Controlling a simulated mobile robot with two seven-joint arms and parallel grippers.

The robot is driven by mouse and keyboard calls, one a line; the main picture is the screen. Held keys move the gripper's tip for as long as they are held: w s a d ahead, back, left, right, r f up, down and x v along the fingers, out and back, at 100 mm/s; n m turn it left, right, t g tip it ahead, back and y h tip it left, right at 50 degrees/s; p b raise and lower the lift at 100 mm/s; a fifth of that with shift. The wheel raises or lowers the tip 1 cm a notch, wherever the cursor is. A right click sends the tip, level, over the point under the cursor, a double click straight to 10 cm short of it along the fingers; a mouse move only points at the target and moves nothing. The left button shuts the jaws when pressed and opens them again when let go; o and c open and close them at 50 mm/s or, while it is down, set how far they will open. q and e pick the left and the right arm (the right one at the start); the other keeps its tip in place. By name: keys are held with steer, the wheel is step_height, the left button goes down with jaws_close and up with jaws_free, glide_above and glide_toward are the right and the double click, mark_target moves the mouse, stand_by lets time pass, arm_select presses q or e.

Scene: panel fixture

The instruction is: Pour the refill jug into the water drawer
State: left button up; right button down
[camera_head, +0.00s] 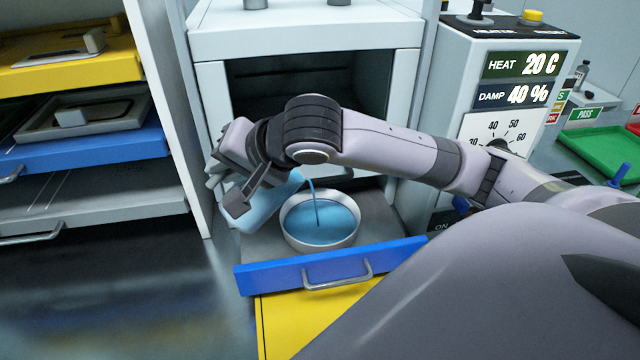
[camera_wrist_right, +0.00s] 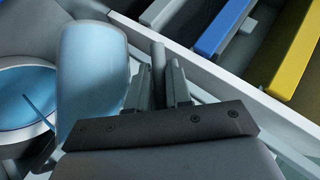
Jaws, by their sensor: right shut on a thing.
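The refill jug (camera_head: 262,203) is translucent blue and tilted, with a thin blue stream falling from its right end. It also shows in the right wrist view (camera_wrist_right: 92,75). My right gripper (camera_head: 222,172) is shut on the jug, seemingly at its handle, and holds it above the drawer's left side. The water drawer (camera_head: 335,264) is pulled out, with a blue front and a metal handle. In it sits a round white pan (camera_head: 289,228) holding blue water, and the stream lands in its middle. My left gripper is not in view.
The open cabinet chamber (camera_head: 290,90) is behind my right arm. A panel (camera_head: 515,65) at the right reads HEAT 20 C and DAMP 40 %. Yellow and blue shelves (camera_head: 95,150) with trays stand at the left. A green tray (camera_head: 600,150) is far right.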

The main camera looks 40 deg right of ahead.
mark_target(214, 187)
steer(key=shift+s+d+r+m+t+y+b, duration=0.1)
steer(key=shift+d+r+m+t+y+b, duration=0.25)
steer(key=shift+r+b, duration=0.45)
stand_by(1.8)
steer(key=a+f+n+g+h+p, duration=0.1)
steer(key=p, duration=0.3)
steer(key=shift+a+f, duration=0.25)
steer(key=shift+a, duration=0.1)
steer(key=f, duration=0.1)
steer(key=a+f+h, duration=0.1)
steer(key=f+n+h, duration=0.1)
steer(key=shift+w+a+g, duration=0.2)
steer(key=shift+w+g, duration=0.05)
steer(key=shift+w, duration=0.1)
steer(key=shift+w+f, duration=0.1)
steer(key=shift+f, duration=0.05)
steer(key=w+a+f+n+g+h, duration=0.1)
steer(key=a+f+n+h, duration=0.1)
steer(key=a+f+h, duration=0.3)
steer(key=shift+w+f+n+g, duration=0.25)
steer(key=shift+f+n+g, duration=0.15)
steer(key=shift+f, duration=1.65)
steer(key=shift+a, duration=0.1)
